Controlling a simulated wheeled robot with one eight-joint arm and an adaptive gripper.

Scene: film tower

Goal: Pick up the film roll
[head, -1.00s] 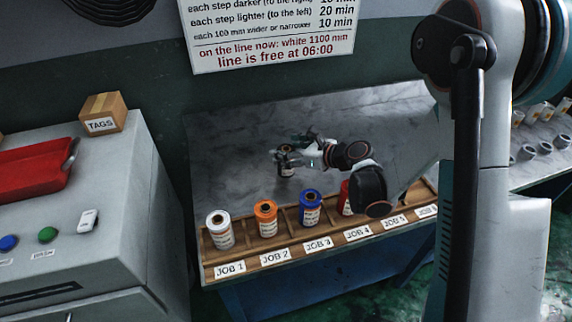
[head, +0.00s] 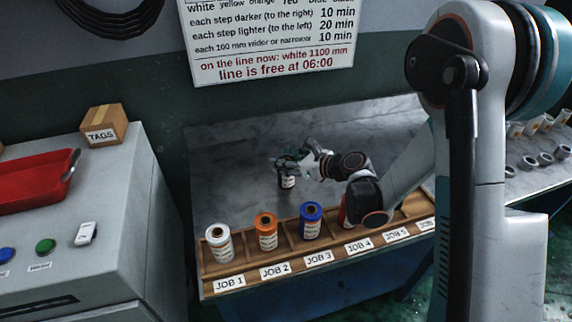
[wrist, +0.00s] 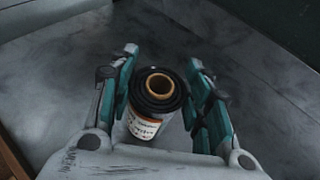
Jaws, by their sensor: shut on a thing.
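The film roll is black with a cardboard-coloured core and a white label with an orange stripe. It stands upright between the teal finger pads in the wrist view (wrist: 143,127) and shows small in the head view (head: 288,183), at the back part of the grey table (head: 235,150). My gripper (wrist: 160,82) is shut on it from both sides near its top; it also shows in the head view (head: 288,163). I cannot tell whether the roll's base touches the table.
A wooden rack (head: 285,250) with slots labelled JOB lines the table's front edge. It holds a white roll (head: 219,243), an orange roll (head: 266,231), a blue roll (head: 311,221) and a red roll (head: 344,212) partly behind my arm. The table left of my gripper is clear.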

